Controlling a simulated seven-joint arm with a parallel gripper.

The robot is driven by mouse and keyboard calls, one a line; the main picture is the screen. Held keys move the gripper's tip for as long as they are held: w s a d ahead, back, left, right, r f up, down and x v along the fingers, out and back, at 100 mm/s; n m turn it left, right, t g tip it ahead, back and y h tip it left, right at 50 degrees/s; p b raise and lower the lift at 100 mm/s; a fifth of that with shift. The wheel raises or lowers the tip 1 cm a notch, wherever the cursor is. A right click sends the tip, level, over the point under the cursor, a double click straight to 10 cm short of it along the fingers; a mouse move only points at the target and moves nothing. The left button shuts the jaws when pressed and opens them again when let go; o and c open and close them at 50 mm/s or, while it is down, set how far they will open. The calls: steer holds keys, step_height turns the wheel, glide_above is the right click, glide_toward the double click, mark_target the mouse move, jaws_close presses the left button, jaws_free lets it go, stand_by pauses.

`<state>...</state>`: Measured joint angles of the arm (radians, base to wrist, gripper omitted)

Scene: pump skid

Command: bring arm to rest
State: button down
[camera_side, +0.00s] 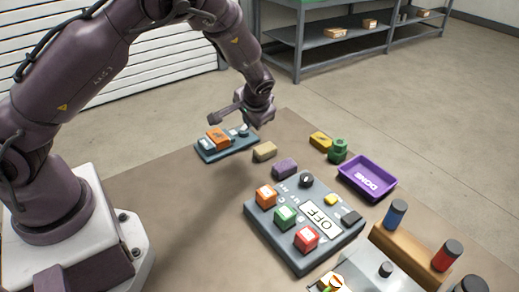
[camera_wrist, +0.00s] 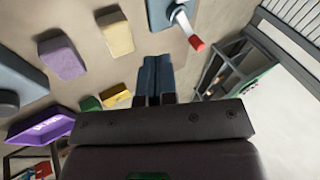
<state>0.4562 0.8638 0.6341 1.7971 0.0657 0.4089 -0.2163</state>
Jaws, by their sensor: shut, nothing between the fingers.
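My gripper (camera_side: 262,118) hangs in the air at the end of my arm, above the far edge of the brown table (camera_side: 190,205), just right of the small blue-grey panel (camera_side: 228,147). In the wrist view my gripper (camera_wrist: 153,62) shows its two dark blue fingers pressed together, with nothing between them. In that view a lever with a red tip (camera_wrist: 196,43) on a blue-grey plate lies right of the fingertips. My arm is bent, reaching from its base at the left over the table.
A large panel (camera_side: 290,249) with coloured buttons and an OFF label stands mid-table. Tan (camera_side: 265,151) and purple (camera_side: 285,167) blocks lie behind it. Right are a purple DONE tray (camera_side: 366,180), a yellow block (camera_side: 320,141), a green part (camera_side: 338,150) and a wooden rack (camera_side: 412,252). The left table area is clear.

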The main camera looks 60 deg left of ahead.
steer(key=s+d+r+t+h, duration=0.1)
steer(key=s+d+r, duration=0.3)
steer(key=s+r, duration=0.8)
steer(key=s+d+r+m+t+h, duration=0.1)
steer(key=s+d+r+h, duration=0.3)
steer(key=s+r, duration=0.8)
steer(key=shift+s+d+t+h, duration=0.3)
steer(key=shift+s+d+t, duration=0.25)
steer(key=shift+t, duration=0.15)
